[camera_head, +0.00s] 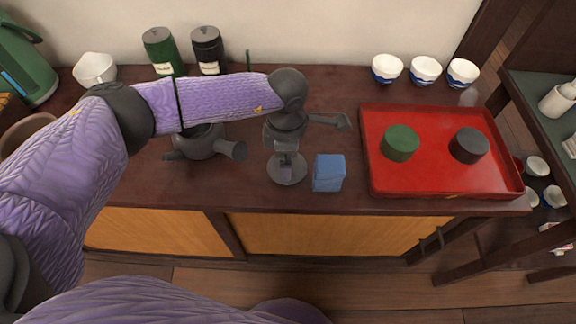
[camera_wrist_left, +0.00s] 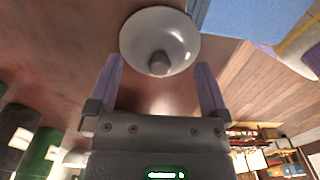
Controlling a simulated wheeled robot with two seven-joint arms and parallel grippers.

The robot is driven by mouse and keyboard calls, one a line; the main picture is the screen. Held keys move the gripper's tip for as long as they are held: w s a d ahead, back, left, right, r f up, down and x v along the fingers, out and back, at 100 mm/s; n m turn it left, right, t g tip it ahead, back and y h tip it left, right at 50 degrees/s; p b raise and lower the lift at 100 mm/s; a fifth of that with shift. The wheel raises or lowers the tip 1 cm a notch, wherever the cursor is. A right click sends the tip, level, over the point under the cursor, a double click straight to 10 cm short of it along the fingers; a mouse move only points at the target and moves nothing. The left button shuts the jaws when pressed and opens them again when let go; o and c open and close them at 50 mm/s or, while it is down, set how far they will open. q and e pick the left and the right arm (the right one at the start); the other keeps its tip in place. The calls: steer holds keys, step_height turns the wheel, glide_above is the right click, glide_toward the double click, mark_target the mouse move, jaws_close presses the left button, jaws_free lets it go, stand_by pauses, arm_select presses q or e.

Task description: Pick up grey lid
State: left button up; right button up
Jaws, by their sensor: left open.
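The grey lid (camera_head: 280,179) lies on the dark wooden counter near its front edge. It is round and looks shiny in the left wrist view (camera_wrist_left: 135,35), with a small knob at its middle. My left gripper (camera_head: 287,168) points down over the lid and hides part of it in the head view. In the left wrist view its two fingers (camera_wrist_left: 158,64) are open and apart, with the knob lying between their directions just beyond the tips. Nothing is held. A dark grey teapot (camera_head: 200,142) stands to the left, partly hidden under my left arm. My right gripper is not seen.
A blue box (camera_head: 329,173) stands close to the right of the lid. A red tray (camera_head: 430,180) holds a green and a black round container. Several bowls (camera_head: 426,70) and two canisters (camera_head: 207,50) stand at the back. Free counter lies behind the blue box.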

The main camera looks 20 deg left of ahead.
arm_select(q)
steer(key=shift+f, duration=0.95)
steer(key=shift+r, duration=0.15)
steer(key=shift+c, duration=1)
steer(key=shift+s, duration=0.1)
jaws_close()
